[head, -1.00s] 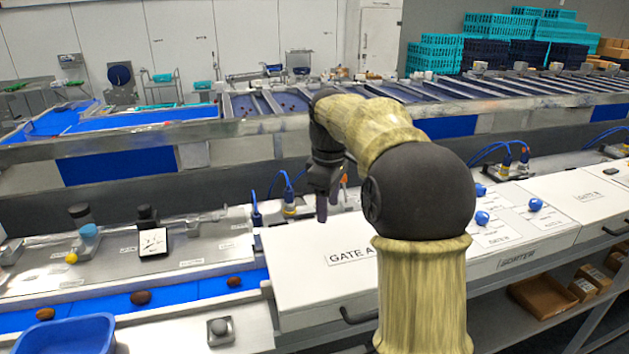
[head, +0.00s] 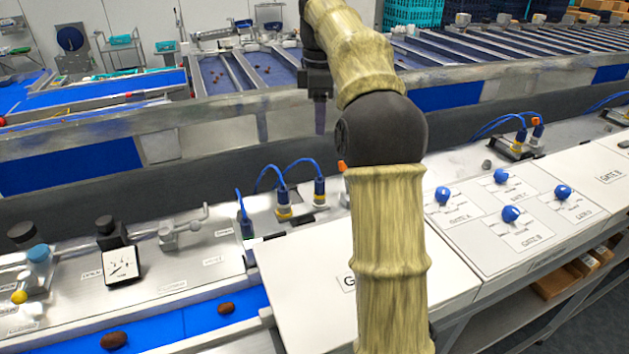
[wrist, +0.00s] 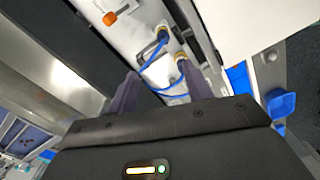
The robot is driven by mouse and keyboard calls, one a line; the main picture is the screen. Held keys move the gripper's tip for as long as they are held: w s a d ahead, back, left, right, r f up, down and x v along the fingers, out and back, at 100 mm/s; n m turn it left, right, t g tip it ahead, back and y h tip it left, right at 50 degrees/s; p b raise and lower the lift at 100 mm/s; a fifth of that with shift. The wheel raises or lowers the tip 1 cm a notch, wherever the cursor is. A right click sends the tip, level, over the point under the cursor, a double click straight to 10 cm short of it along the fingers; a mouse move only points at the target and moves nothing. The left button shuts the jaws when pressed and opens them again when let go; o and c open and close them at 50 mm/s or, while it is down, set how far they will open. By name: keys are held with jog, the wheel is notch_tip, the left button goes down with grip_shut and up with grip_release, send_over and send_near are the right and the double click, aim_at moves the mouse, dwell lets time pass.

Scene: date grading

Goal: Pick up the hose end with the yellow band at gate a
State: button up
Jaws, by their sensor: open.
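Blue hoses with dark ends stand on the metal panel behind the white gate A box (head: 310,260). Two ends, the middle one (head: 283,200) and the right one (head: 319,192), show yellow at their bases. A third, left end (head: 246,225) shows no clear yellow. My gripper (head: 320,115) is open and empty, above and behind the hoses in the head view. Its fingers (wrist: 160,85) point towards the hose panel. I see no contact.
An orange knob (wrist: 110,18) sits beside the hoses. A gauge (head: 122,264) and capped fittings stand at left. Blue knobs (head: 510,214) are on the white panel at right, with further hoses beyond. A long metal rail (head: 230,105) runs behind. My arm hides part of the gate A box.

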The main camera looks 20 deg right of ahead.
aim_at(320, 179)
jog(key=f, duration=1.2)
jog(key=shift+s, duration=0.2)
jog(key=shift+s+f, duration=0.1)
jog(key=shift+f, duration=0.05)
jog(key=shift+a+f+p, duration=0.1)
jog(key=shift+f+p, duration=0.15)
jog(key=shift+p, duration=0.2)
jog(key=shift+s+f+p, duration=0.1)
jog(key=shift+f+p, duration=0.65)
jog(key=shift+f, duration=1.5)
jog(key=shift+c, duration=0.4)
